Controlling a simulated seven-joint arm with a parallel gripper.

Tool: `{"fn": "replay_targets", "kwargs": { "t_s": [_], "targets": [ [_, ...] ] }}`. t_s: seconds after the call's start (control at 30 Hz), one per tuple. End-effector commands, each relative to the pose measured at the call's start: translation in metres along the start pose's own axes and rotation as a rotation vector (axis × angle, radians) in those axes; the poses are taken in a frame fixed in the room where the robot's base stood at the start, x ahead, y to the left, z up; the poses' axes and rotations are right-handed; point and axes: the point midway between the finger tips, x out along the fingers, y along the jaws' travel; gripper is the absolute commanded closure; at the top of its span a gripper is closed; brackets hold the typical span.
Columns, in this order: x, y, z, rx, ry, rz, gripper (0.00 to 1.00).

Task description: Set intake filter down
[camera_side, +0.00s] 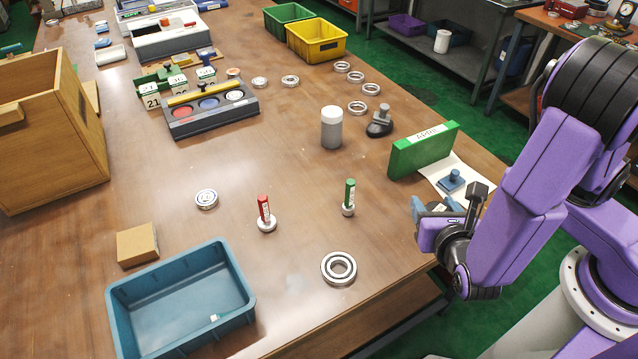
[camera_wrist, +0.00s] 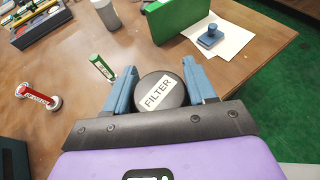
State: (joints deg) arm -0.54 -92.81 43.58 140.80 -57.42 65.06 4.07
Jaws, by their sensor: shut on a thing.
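The intake filter (camera_wrist: 160,91) is a dark round piece with a white label reading FILTER. In the wrist view it sits between the two blue fingers of my gripper (camera_wrist: 160,88), which is shut on it. In the side view my gripper (camera_side: 434,208) is near the right edge of the wooden table (camera_side: 290,190), just in front of the paper with a blue stamp. The filter is mostly hidden there by the fingers and wrist. I cannot tell how far it is above the tabletop.
A green block (camera_side: 422,152), white paper (camera_side: 470,190) and blue stamp (camera_side: 452,180) lie behind my gripper. Green (camera_side: 349,195) and red (camera_side: 264,208) markers stand to the left. A bearing ring (camera_side: 339,268) and blue bin (camera_side: 180,295) are nearer the front. The table's middle has free room.

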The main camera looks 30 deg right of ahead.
Motion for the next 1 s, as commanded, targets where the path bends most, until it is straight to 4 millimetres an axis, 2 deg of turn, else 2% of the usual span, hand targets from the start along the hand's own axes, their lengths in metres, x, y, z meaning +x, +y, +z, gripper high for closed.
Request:
{"fn": "replay_targets", "kwargs": {
  "t_s": [0.2, 0.4, 0.6, 0.7, 0.87, 1.0],
  "targets": [
    [0.038, 0.049, 0.014, -0.015, -0.001, 0.041, 0.77],
    [0.078, 0.085, 0.036, -0.032, -0.001, 0.083, 0.77],
    [0.11, 0.106, 0.056, -0.047, -0.001, 0.116, 0.77],
    [0.12, 0.111, 0.063, -0.052, -0.001, 0.127, 0.77],
    [0.131, 0.118, 0.066, -0.055, 0.0, 0.133, 0.77],
    [0.148, 0.134, 0.063, -0.055, -0.001, 0.132, 0.77]
  ]
}}
